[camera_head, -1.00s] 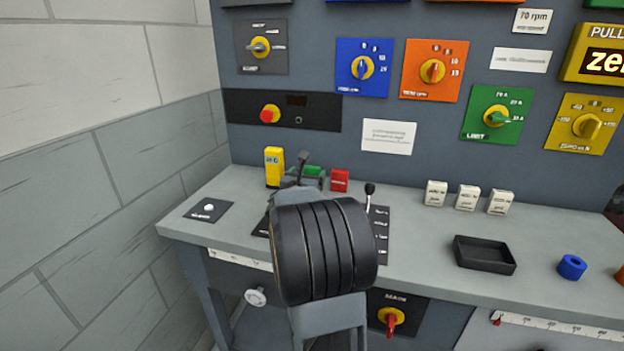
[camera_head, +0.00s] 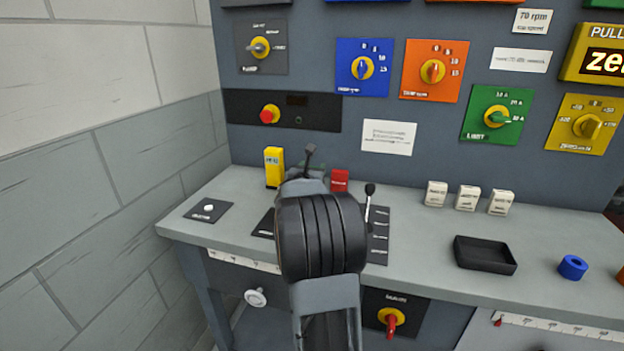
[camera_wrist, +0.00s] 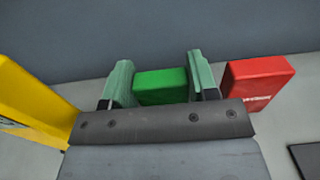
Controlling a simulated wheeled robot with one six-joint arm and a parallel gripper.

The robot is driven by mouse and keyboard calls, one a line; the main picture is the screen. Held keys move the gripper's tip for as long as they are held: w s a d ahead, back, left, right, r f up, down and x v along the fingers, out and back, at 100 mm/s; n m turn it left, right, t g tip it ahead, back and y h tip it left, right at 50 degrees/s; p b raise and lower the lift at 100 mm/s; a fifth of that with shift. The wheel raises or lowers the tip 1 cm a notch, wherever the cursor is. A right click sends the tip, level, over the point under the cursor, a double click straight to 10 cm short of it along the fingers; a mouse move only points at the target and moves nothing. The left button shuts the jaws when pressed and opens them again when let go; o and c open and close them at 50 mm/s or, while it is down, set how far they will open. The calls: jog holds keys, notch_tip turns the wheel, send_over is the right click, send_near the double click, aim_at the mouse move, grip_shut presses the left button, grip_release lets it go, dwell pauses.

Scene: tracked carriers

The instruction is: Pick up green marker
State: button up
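The green marker is a small green block. In the wrist view the green marker (camera_wrist: 162,86) shows between the two fingers of my gripper (camera_wrist: 161,82), with its lower part hidden by the gripper body. The fingers stand apart on its left and right; a narrow gap shows on each side, so they do not appear to press on it. In the head view my gripper (camera_head: 308,162) is at the back of the bench, in front of the panel, and my arm covers most of the marker there.
A yellow block (camera_head: 274,168) stands close on the left and a red block (camera_head: 340,180) close on the right. A small lever (camera_head: 369,200) rises beside my arm.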

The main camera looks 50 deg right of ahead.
jog(key=c, duration=0.4)
